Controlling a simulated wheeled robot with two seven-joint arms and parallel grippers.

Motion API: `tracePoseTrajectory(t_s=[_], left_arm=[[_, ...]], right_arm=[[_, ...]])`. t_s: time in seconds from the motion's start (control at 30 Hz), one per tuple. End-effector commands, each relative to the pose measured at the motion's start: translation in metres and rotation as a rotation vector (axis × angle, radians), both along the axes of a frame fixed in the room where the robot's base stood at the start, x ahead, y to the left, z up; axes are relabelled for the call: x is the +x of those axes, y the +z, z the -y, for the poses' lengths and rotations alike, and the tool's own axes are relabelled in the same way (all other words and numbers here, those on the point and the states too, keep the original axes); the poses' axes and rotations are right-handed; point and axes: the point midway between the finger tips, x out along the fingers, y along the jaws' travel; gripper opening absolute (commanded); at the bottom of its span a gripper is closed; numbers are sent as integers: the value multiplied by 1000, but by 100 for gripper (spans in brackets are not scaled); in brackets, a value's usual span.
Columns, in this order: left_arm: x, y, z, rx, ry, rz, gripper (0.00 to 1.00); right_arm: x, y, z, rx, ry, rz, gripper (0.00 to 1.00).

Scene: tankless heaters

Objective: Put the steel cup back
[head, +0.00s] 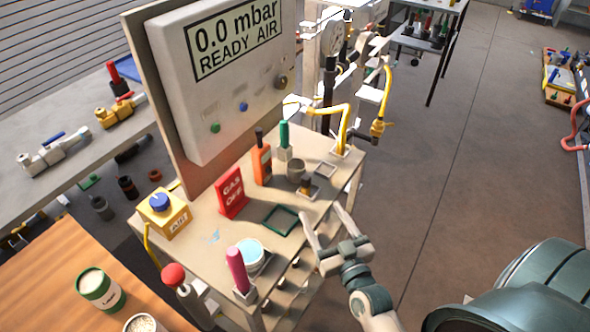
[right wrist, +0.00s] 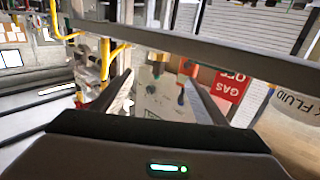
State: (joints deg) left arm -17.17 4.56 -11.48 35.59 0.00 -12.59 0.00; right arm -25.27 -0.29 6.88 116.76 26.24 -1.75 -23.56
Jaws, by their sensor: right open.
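A small grey metal cup (head: 296,171), which looks like the steel cup, stands on the cart top (head: 243,222), behind a brass fitting (head: 306,187) in a square holder. An empty grey square frame (head: 325,171) lies to its right and an empty green square frame (head: 282,219) nearer me. My right gripper (head: 321,212) is open and empty at the cart's right edge, nearer me than the cup. In the right wrist view, its open fingers (right wrist: 158,82) point toward the cart, and I cannot make out the cup clearly there. My left gripper is not in view.
A red gas sign (head: 231,192), orange handheld device (head: 262,160) and green-topped bottle (head: 284,140) stand around the cup. A yellow pipe (head: 345,125) rises at the far right corner. Open floor lies right.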

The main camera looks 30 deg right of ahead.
Motion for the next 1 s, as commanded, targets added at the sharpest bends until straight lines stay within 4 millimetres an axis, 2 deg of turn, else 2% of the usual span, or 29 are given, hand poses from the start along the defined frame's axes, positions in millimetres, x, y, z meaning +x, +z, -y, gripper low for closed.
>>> tracePoseTrajectory(t_s=[0.17,0.37,0.57,0.8,1.0], left_arm=[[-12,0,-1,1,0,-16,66],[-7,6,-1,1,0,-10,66],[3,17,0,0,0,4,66],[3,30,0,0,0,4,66],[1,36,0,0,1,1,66]], right_arm=[[2,0,0,0,0,0,66],[16,2,1,0,0,1,66],[47,4,5,1,0,2,66],[88,3,8,0,0,1,66],[114,1,11,1,1,0,66]])
